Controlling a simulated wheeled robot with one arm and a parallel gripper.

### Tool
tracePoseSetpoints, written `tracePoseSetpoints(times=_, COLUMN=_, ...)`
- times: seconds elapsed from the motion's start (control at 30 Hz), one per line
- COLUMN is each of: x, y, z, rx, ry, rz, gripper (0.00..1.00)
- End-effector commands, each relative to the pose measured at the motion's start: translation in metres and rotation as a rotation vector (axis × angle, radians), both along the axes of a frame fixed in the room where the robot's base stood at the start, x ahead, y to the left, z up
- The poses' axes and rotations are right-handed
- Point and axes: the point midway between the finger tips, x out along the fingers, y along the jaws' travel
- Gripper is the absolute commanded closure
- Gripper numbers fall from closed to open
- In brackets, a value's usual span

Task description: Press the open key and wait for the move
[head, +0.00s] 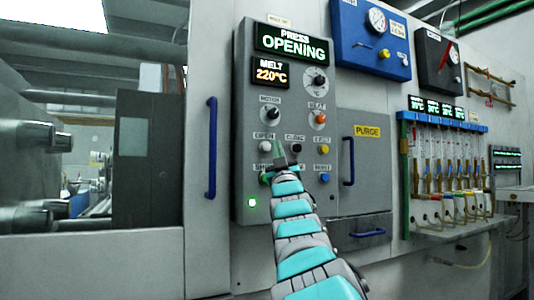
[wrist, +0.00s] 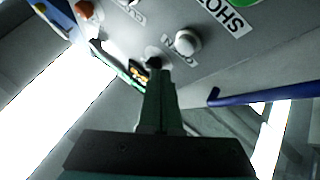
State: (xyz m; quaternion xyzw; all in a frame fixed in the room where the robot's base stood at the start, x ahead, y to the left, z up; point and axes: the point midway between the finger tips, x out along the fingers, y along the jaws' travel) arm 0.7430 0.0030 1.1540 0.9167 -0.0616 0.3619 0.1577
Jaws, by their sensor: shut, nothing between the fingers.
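The open key is a round white button (head: 268,148) under the OPEN label on the grey control panel. It also shows in the wrist view (wrist: 187,43). The green-lit display (head: 292,46) above reads PRESS OPENING. My gripper (head: 281,152) is shut and empty, in front of the panel between the white open key and the black close key (head: 297,149). In the wrist view its fingers (wrist: 157,80) point towards the panel, and the open key shows clear of them. Touch with the panel cannot be seen.
A MELT display (head: 271,73) reads 220°C. The motor knob (head: 270,113), orange heat knob (head: 320,118) and yellow eject key (head: 322,149) are close by. Blue handles (head: 211,148) (head: 348,162) stick out on both sides. A green lamp (head: 252,202) is lit.

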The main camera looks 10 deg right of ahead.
Motion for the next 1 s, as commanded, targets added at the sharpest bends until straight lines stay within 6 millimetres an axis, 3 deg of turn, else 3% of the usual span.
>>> tracePoseSetpoints(times=0.3, x=-0.02, y=-0.008, z=-0.003, rx=0.002, ry=0.003, rz=-0.002, gripper=1.0)
tracePoseSetpoints(times=1.0, x=-0.021, y=-0.008, z=-0.001, rx=0.001, ry=0.004, rz=-0.001, gripper=1.0)
